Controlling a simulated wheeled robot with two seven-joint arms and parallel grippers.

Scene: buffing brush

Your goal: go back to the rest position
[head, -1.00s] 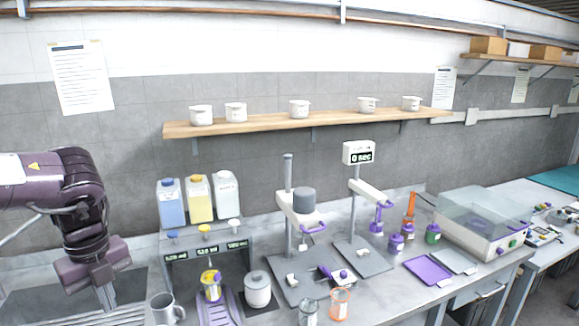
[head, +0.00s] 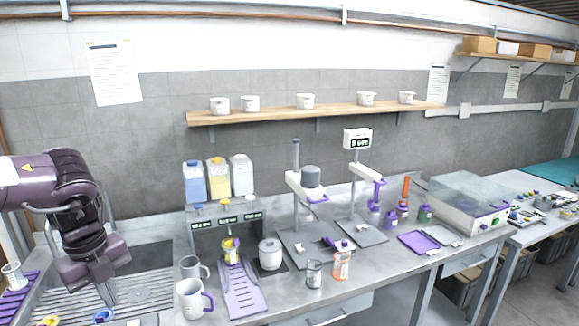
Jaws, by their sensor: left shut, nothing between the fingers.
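My left gripper (head: 109,294) hangs at the lower left, fingers pointing down over the ribbed metal drainboard (head: 150,291). It is shut and empty. My right gripper is not in the head view. The bench (head: 300,303) stretches to the right of the left gripper, and the gripper is apart from the mugs there. A grey mug (head: 191,268) and a white mug with a purple handle (head: 190,300) stand just right of it.
A dispenser (head: 226,232) with several bottles stands behind the mugs, above a purple tray (head: 243,291). A white lidded pot (head: 270,254), a glass jar (head: 314,273) and an orange-marked jar (head: 342,262) stand farther right. A wall shelf (head: 290,115) holds several pots.

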